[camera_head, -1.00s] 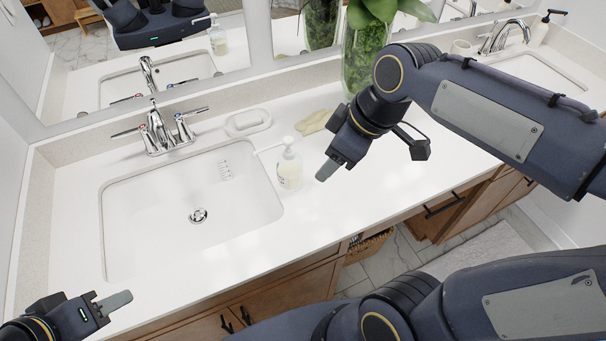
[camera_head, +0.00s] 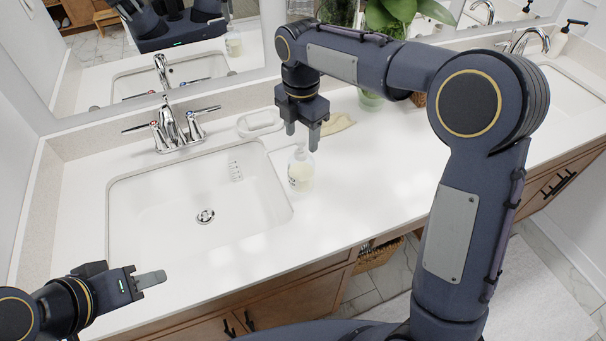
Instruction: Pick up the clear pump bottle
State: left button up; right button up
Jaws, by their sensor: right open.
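The clear pump bottle (camera_head: 301,173) stands upright on the white counter, just right of the left sink basin. My left gripper (camera_head: 160,279) is at the lower left, near the counter's front edge and away from the bottle. I see it side-on, so its opening does not show.
The sink basin (camera_head: 200,205) lies left of the bottle, with a chrome faucet (camera_head: 172,128) behind it. A soap dish (camera_head: 260,123) and a beige cloth (camera_head: 337,123) lie behind the bottle. A vase with green leaves (camera_head: 369,99) stands at the back, partly hidden by my right arm.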

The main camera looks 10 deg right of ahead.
aim_at(301, 169)
jog(key=shift+a+f+p, duration=0.1)
jog(key=shift+f+p, duration=0.25)
jog(key=shift+f, duration=2.05)
grip_shut()
jog(key=shift+r, duration=0.1)
